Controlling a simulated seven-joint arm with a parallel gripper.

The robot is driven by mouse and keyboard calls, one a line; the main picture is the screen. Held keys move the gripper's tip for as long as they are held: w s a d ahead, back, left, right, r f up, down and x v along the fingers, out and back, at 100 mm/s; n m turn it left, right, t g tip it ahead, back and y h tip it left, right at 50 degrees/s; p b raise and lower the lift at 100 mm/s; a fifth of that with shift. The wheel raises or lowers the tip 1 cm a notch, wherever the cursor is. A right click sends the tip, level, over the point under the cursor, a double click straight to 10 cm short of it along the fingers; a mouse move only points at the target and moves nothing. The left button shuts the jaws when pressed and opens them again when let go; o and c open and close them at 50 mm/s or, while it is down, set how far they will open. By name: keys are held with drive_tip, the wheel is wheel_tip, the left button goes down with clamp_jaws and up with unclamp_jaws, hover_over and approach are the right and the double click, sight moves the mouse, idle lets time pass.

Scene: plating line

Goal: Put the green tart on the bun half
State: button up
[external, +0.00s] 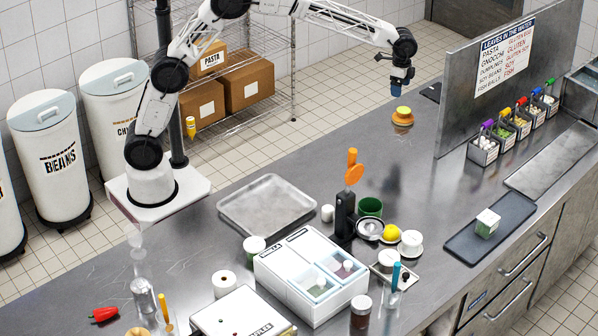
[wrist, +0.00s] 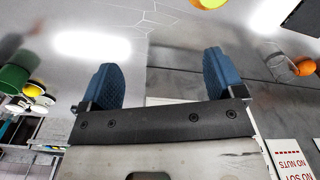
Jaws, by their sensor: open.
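My gripper (external: 397,92) hangs open and empty, fingers down, above the far part of the steel counter. Just below it and slightly right, a small stack stands on the counter. Its lower part is a round orange-brown piece, seemingly the bun half (external: 402,122). On top rests a smaller round yellow-green piece, seemingly the green tart (external: 403,110). The fingers are apart from the stack. In the wrist view, both blue fingers (wrist: 163,82) are spread with nothing between them. A yellow and orange edge, probably the stack, shows at the top of that view, cut off by the frame.
A dark tray (external: 462,246) with a white and green block (external: 487,222) lies at the right. An upright metal partition (external: 458,115) stands right of the stack. An empty metal tray (external: 240,213), a black holder (external: 345,215) and a white container (external: 285,262) occupy the nearer counter.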

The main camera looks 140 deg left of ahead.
drive_tip(key=w+d+r, duration=0.2)
drive_tip(key=d+r, duration=0.1)
drive_tip(key=d, duration=0.6)
drive_tip(key=w+d+r+m, duration=0.1)
drive_tip(key=d+r, duration=0.1)
drive_tip(key=d, duration=0.6)
drive_tip(key=w+d+r, duration=0.2)
drive_tip(key=d+r, duration=0.1)
drive_tip(key=d, duration=0.6)
drive_tip(key=s+d+r+m+t, duration=0.1)
drive_tip(key=s+d, duration=0.1)
drive_tip(key=d, duration=0.8)
drive_tip(key=s+d+r, duration=0.1)
drive_tip(key=d+r, duration=0.1)
drive_tip(key=d, duration=0.7)
drive_tip(key=s+d+f+m, duration=0.1)
drive_tip(key=s+d, duration=0.5)
drive_tip(key=d, duration=0.5)
drive_tip(key=s+d+f, duration=0.1)
drive_tip(key=s+d, duration=0.6)
drive_tip(key=d, duration=0.3)
drive_tip(key=s+d+f, duration=0.3)
drive_tip(key=s+d, duration=0.2)
drive_tip(key=s, duration=0.2)
drive_tip(key=s+d+f+m+t, duration=0.1)
drive_tip(key=s+d+f, duration=0.2)
drive_tip(key=s+d, duration=0.3)
drive_tip(key=shift+s+f, duration=0.2)
drive_tip(key=shift+s, duration=0.6)
